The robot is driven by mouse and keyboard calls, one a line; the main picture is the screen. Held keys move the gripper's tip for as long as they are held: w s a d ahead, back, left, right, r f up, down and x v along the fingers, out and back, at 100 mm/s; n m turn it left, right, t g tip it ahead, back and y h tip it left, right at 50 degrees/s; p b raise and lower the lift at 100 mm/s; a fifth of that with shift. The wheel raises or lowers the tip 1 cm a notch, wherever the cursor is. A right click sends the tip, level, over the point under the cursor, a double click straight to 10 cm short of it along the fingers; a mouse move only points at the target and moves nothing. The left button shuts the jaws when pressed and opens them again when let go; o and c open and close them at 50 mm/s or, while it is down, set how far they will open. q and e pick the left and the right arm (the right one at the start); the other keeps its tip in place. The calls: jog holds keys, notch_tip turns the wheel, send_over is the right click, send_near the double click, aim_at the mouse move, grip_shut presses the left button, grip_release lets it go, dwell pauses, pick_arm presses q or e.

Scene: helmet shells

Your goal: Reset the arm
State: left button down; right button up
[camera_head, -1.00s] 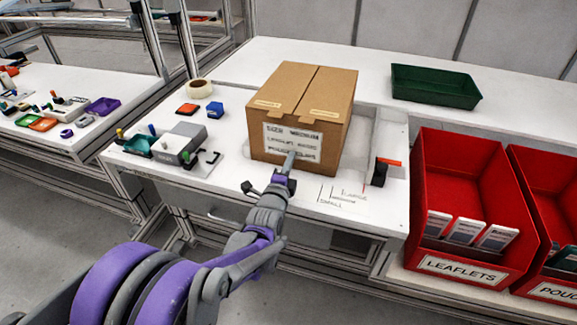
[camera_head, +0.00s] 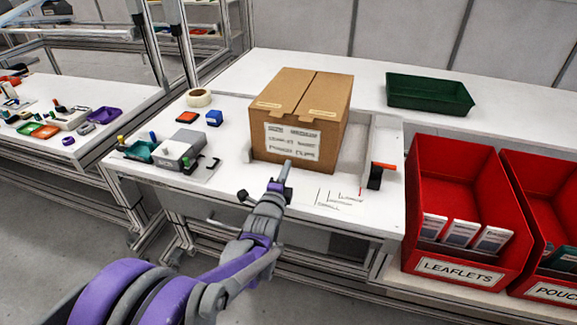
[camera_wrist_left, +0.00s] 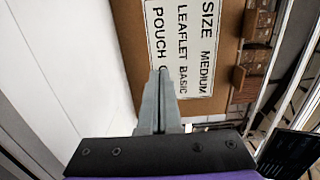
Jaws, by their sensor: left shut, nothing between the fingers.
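My left gripper (camera_head: 287,165) is shut and empty in front of the cardboard box (camera_head: 300,110), below its printed label. In the left wrist view its closed fingers (camera_wrist_left: 160,75) point at the box's label (camera_wrist_left: 185,45), which reads SIZE MEDIUM, LEAFLET BASIC and POUCH, with the rest covered. I cannot tell the exact gap between fingertips and box. The box is closed and stands on the white workbench (camera_head: 240,180). My right gripper is not in view.
A dark green tray (camera_head: 430,92) lies at the back right. Red bins (camera_head: 455,190) stand at the right.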

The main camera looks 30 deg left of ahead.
pick_arm(q)
jog(key=v, duration=0.9)
